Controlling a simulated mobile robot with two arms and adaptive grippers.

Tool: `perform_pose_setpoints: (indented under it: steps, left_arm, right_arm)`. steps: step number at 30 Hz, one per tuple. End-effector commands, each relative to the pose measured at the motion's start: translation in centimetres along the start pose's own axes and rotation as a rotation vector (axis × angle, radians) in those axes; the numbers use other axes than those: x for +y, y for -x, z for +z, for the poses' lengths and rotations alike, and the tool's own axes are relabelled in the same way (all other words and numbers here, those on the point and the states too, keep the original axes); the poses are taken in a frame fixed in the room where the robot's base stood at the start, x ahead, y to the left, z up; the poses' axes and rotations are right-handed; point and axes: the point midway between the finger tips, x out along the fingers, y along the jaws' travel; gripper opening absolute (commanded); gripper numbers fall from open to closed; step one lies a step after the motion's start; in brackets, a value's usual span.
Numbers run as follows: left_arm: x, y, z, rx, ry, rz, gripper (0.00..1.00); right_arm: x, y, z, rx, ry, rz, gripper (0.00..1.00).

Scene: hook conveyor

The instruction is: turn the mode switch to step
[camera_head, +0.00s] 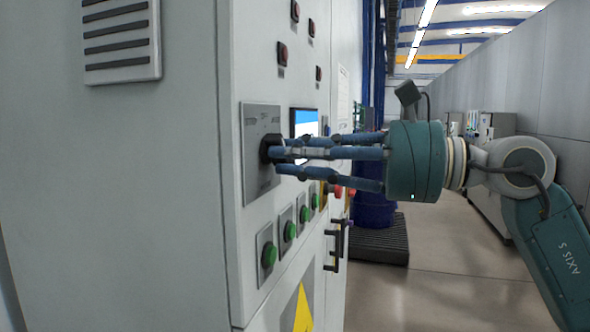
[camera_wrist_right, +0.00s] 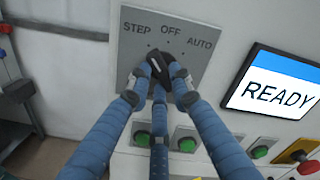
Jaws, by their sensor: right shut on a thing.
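The mode switch is a black knob (camera_head: 268,145) on a grey plate (camera_head: 258,181) on the front of the cabinet. In the wrist view the plate (camera_wrist_right: 199,62) carries the labels STEP, OFF and AUTO from left to right. The knob (camera_wrist_right: 157,63) sits below them and leans slightly up and left; which mark it points to is unclear. My right gripper (camera_head: 279,155) reaches in from the right, its blue fingers shut on the knob. In the wrist view its fingertips (camera_wrist_right: 155,82) close around the knob and partly hide it. My left gripper is not in view.
A screen (camera_wrist_right: 284,90) reading READY is right of the plate. Green buttons (camera_head: 269,254) line the panel below it. A red button (camera_wrist_right: 305,167) is at the lower right in the wrist view. Black handles (camera_head: 333,250) stick out lower on the cabinet. Open floor (camera_head: 450,290) lies right.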

Motion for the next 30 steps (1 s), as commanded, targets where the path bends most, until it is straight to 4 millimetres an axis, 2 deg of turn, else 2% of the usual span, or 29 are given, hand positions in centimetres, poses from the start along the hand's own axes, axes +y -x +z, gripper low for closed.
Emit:
perform_pose_setpoints:
  steps: [7, 21, 22, 24, 30]
  left_arm:
    - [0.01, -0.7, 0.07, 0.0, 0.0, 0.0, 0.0]
    - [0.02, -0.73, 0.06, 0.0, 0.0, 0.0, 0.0]
    - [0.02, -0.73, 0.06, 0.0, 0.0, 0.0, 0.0]
    - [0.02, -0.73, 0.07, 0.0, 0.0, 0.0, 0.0]
    - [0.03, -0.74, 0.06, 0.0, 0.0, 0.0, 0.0]
  right_arm:
    - [0.01, -0.01, -0.05, 0.0, 0.069, 0.0, 0.0]
    - [-0.05, 0.0, -0.01, 0.0, 0.084, 0.0, 0.0]
    - [-0.05, 0.0, -0.01, 0.0, 0.084, 0.0, 0.24]
    - [-0.05, 0.0, -0.01, 0.0, 0.083, 0.0, 0.38]
    - [-0.04, 0.0, -0.03, 0.0, 0.082, 0.0, 0.4]
